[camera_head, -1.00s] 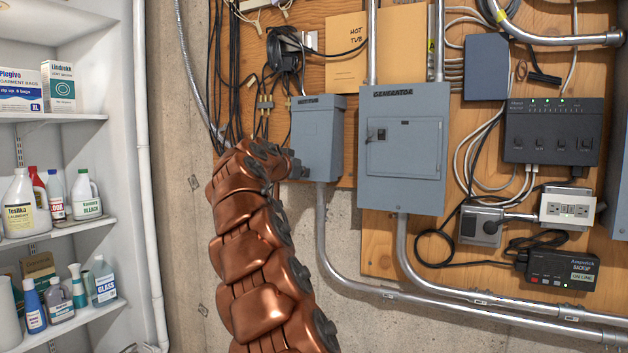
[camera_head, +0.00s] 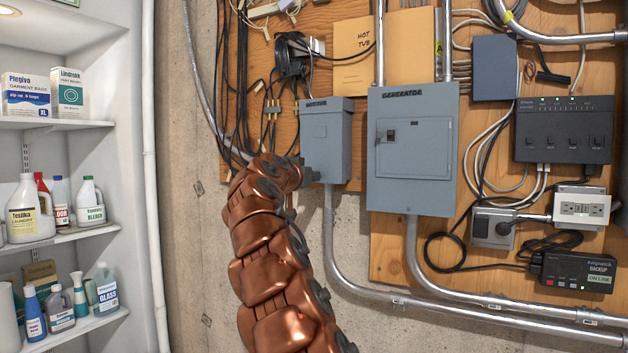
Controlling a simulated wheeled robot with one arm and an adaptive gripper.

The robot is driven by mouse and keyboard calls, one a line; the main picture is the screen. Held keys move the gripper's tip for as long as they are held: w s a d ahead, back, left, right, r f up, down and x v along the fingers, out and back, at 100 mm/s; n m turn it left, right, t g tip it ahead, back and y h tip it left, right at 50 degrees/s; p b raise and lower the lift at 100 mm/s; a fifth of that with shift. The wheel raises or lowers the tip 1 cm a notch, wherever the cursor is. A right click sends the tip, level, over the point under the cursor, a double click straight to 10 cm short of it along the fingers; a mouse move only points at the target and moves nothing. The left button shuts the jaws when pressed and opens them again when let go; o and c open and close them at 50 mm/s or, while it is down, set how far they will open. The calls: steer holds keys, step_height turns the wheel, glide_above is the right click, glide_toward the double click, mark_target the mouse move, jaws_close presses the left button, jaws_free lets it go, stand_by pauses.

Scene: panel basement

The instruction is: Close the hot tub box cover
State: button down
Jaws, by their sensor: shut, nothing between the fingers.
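The hot tub box (camera_head: 326,138) is a grey metal box on the wooden board, left of the larger generator panel. Its dark lettering is on the top edge. Its front looks flat and grey with no cover visibly swung out, though I cannot tell whether the cover sits fully flush. My copper arm rises from the bottom, and my gripper (camera_head: 309,175) is a small dark tip at the box's lower left corner. It is shut with nothing in it. I cannot tell whether it touches the box.
The generator panel (camera_head: 412,148) stands close to the right. A metal conduit (camera_head: 330,235) drops from the hot tub box. Black cables (camera_head: 233,80) hang at left. White shelves (camera_head: 60,236) with bottles fill the far left. Bare concrete lies below the box.

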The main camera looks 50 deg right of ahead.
steer(key=b+v, duration=0.2)
steer(key=v, duration=1.1)
steer(key=shift+a+r, duration=0.1)
steer(key=shift+a, duration=0.05)
steer(key=s+a+f+n+g+y, duration=0.15)
steer(key=s+a+f+y, duration=0.35)
steer(key=f, duration=0.6)
steer(key=s+a+f+n+y, duration=0.2)
steer(key=s+a+f+n, duration=0.1)
steer(key=a+f, duration=0.65)
steer(key=s+a+f+n+g+y, duration=0.1)
steer(key=s+a+f+n+y, duration=0.3)
steer(key=f, duration=0.9)
steer(key=s+a+f+n+g+y, duration=0.2)
steer(key=s+a+f+n+y, duration=0.1)
steer(key=s+a+f, duration=0.65)
steer(key=s+a+f+n+g+y, duration=0.35)
steer(key=s+a+f, duration=0.35)
steer(key=s+a, duration=0.45)
step_height(320, 180, up, 20)
steer(key=w+t+p, duration=0.1)
steer(key=t+p, duration=0.1)
steer(key=p, duration=1.6)
steer(key=shift+h+p, duration=0.35)
steer(key=shift+h, duration=0.1)
